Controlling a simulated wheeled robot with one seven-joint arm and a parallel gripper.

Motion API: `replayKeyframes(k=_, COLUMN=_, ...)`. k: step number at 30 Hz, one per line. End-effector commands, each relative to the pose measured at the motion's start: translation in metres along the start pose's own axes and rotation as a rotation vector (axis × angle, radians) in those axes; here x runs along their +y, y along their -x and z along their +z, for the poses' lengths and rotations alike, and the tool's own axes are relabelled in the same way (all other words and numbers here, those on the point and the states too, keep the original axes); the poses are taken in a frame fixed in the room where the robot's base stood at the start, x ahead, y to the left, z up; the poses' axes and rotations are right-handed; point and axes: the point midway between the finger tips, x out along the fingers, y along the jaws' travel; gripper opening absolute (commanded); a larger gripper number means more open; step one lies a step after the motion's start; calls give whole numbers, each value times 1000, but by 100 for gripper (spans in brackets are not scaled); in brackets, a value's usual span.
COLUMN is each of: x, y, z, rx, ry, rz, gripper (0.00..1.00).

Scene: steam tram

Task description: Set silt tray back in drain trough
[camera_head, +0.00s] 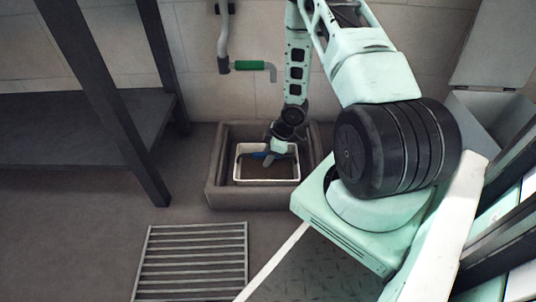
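The silt tray (294,180) is a shallow white-rimmed tray with a dark brown inside. It sits within the walls of the drain trough (232,198), a brown-grey box-shaped basin on the floor against the tiled wall. Whether it rests fully on the trough's bottom I cannot tell. My gripper (269,160) reaches down into the trough at the tray. A blue piece (259,155) shows beside the fingers, over the tray. The fingers are small and partly hidden, so I cannot tell whether they are open or shut.
A slatted metal grate (192,262) lies on the floor in front of the trough. A dark metal shelf (75,125) stands at left. A pale open-lidded bin (490,112) stands at right.

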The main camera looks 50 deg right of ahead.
Motion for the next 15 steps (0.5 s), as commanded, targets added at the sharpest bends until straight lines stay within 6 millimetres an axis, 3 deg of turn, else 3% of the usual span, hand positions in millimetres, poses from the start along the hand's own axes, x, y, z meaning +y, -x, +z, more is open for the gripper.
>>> replayKeyframes(k=7, x=0, y=17, z=-1, rx=-1, ry=-2, rz=0, gripper=43)
replayKeyframes(k=15, x=0, y=72, z=-2, rx=0, ry=-2, rz=2, gripper=43)
